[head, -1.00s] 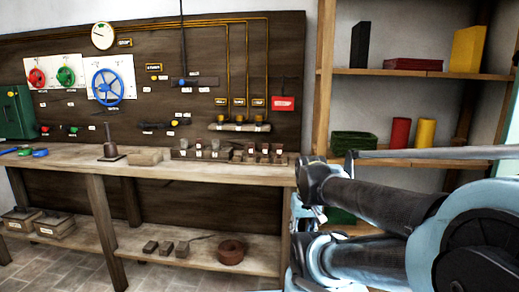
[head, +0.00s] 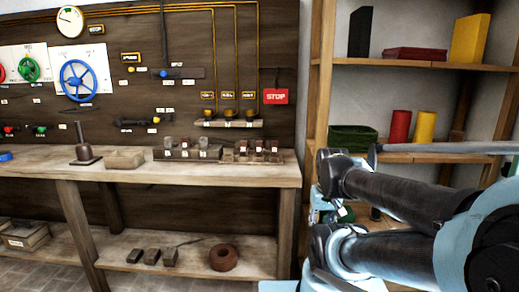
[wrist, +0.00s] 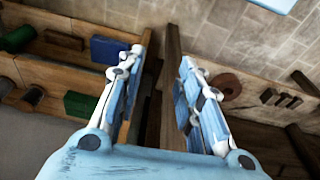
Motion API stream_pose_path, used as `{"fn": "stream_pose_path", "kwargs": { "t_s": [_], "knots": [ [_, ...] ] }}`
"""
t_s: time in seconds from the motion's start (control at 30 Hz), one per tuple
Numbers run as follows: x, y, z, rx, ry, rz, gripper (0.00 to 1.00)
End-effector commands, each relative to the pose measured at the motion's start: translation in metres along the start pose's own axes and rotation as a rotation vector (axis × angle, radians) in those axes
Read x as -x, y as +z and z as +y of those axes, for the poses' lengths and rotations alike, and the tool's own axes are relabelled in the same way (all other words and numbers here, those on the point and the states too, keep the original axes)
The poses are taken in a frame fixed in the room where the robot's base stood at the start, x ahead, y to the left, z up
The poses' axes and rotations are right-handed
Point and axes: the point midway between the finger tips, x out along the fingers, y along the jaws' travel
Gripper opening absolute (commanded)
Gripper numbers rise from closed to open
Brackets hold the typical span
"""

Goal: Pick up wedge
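I cannot tell for certain which thing is the wedge. Several small dark blocks (head: 151,257) lie on the low shelf under the workbench, with a thin rod or pointed piece by them. They also show in the wrist view (wrist: 281,98), at the right. My gripper (wrist: 161,58) shows in the wrist view with its two fingers well apart and nothing between them. It is apart from the blocks, which lie beyond its right finger. In the head view my arm hides part of the shelf unit, and I cannot make out the fingers clearly.
A brown ring (head: 224,258) lies right of the blocks. The workbench (head: 225,176) carries a stamp-like tool (head: 84,145), a block (head: 125,159) and small racks. A shelf unit (head: 400,66) stands at the right, holding boxes and a green crate (head: 353,139). A wooden post stands between the fingers' view.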

Motion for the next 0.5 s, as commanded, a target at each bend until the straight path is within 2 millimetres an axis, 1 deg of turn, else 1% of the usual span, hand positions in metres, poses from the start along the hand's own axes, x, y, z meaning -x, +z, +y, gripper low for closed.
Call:
{"fn": "stream_pose_path", "kwargs": {
  "t_s": [0.2,0.23,0.27,0.33,0.37,0.43,0.5],
  "knots": [
    [0.000,0.000,0.000,0.000,0.000,0.000,0.33],
    [0.000,0.000,0.000,0.000,0.000,0.000,0.38],
    [0.000,0.000,0.000,0.000,0.000,0.000,0.40],
    [0.009,0.004,-0.001,0.001,0.001,0.012,0.40],
    [0.011,0.003,-0.001,0.001,0.001,0.014,0.40],
    [0.021,-0.008,-0.002,0.000,0.003,0.017,0.40],
    [0.035,-0.025,-0.004,0.000,0.006,0.022,0.40]
  ]
}}
